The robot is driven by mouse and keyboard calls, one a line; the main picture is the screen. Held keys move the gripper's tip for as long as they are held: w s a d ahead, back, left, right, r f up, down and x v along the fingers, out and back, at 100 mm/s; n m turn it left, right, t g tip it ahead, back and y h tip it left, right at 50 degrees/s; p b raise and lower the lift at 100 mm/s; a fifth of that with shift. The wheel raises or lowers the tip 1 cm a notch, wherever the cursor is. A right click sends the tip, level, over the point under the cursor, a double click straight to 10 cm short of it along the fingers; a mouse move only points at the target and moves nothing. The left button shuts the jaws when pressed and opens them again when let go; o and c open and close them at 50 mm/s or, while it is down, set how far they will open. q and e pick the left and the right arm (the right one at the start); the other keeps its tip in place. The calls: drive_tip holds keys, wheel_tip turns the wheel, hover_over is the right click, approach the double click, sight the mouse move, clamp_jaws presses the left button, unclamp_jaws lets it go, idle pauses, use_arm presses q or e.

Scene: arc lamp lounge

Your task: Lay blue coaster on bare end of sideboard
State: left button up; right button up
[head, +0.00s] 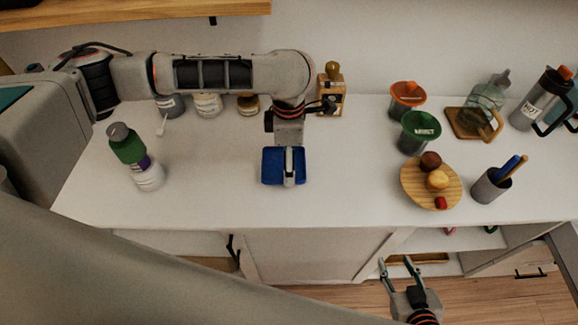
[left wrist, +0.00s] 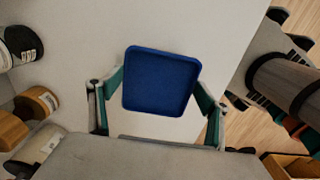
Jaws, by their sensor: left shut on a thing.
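The blue coaster (head: 271,170) is square with a raised rim. It is in my left gripper (head: 289,170), over the clear middle of the white sideboard (head: 330,200). In the left wrist view the coaster (left wrist: 160,80) sits between the two teal-padded fingers, which are shut on its opposite sides. I cannot tell whether its underside touches the sideboard top. My right gripper (head: 397,267) is open and empty, low in front of the sideboard's front edge.
A bottle with a green band (head: 126,145) stands left. Jars (head: 207,104) and a wooden grinder (head: 331,92) stand behind. To the right are lidded cups (head: 418,132), a round wooden board with fruit (head: 410,186), a pen cup (head: 489,186) and a flask (head: 541,99). The front middle is bare.

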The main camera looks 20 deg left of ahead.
use_arm(q)
drive_tip(key=shift+f, duration=1.75)
drive_tip(key=shift+f, duration=0.1)
drive_tip(key=o, duration=1.1)
wheel_tip(320, 180, up, 12)
drive_tip(key=shift+r+p, duration=0.1)
drive_tip(key=shift+p, duration=0.35)
